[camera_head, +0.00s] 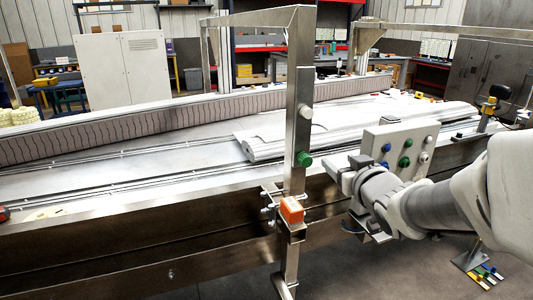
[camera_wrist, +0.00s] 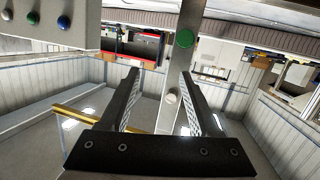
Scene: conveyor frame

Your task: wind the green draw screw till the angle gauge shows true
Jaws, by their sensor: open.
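A green knob (camera_head: 304,159), likely the green draw screw, sits on the side of an upright metal post (camera_head: 298,90). A white knob (camera_head: 306,113) is above it on the same post. My gripper (camera_head: 338,168) is right of the post, apart from the green knob. In the wrist view my gripper (camera_wrist: 160,72) is open and nothing is held. There the green knob (camera_wrist: 185,39) shows beyond the fingertips, near the right finger, and the white knob (camera_wrist: 171,97) shows between the fingers. I cannot make out an angle gauge or its reading.
A grey control box (camera_head: 400,147) with blue, green and white buttons stands just behind my gripper. An orange box (camera_head: 291,210) is clamped low on the post. The conveyor bed (camera_head: 130,150) runs behind, with its metal side rail (camera_head: 130,245) in front.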

